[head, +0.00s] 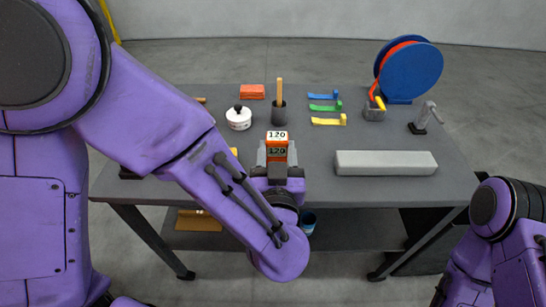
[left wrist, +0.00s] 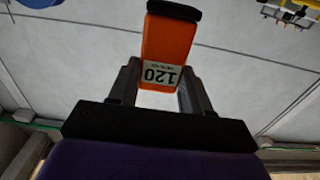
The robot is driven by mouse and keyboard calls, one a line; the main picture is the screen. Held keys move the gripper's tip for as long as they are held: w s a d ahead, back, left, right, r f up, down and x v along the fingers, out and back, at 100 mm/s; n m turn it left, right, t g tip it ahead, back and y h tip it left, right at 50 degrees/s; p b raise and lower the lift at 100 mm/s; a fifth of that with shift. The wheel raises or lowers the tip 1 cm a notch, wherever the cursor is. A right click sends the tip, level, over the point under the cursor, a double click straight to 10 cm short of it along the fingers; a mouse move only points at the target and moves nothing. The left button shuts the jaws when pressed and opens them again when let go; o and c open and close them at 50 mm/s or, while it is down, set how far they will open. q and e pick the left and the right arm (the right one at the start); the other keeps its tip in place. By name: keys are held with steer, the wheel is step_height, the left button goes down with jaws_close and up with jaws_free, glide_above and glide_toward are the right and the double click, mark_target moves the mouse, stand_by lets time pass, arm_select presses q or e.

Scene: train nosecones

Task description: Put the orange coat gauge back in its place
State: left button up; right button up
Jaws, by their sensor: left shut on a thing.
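The orange coat gauge (head: 270,139) is a small orange block with a white label and a screen, both reading 120. My left gripper (head: 277,157) is shut on it and holds it upright over the front middle of the grey table. In the left wrist view the gauge (left wrist: 168,42) sits between the two dark fingers (left wrist: 160,88), its label upside down and its black end pointing away from the gripper. My right arm shows only in part at the right edge of the head view, and its gripper is out of view.
On the table (head: 205,98) stand a white pot (head: 239,120), a dark cup (head: 279,115), an orange stack (head: 252,91), coloured strips (head: 325,107), a blue reel (head: 415,72) and a grey tool (head: 425,120). A long grey block (head: 385,163) lies right of my gripper. My left arm hides the left front.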

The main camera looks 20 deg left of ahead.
arm_select(q)
steer(key=w+a+f, duration=0.1)
steer(key=w+f, duration=0.1)
steer(key=f, duration=0.1)
steer(key=w+a+f, duration=0.1)
steer(key=w+f, duration=0.2)
steer(key=w+a+f, duration=0.1)
steer(key=w+f, duration=0.1)
steer(key=f, duration=0.1)
steer(key=shift+w+a+f, duration=0.25)
steer(key=shift+w+f, duration=0.25)
steer(key=shift+f, duration=0.35)
steer(key=shift+f, duration=0.1)
steer(key=o, duration=1.2)
steer(key=shift+c, duration=0.2)
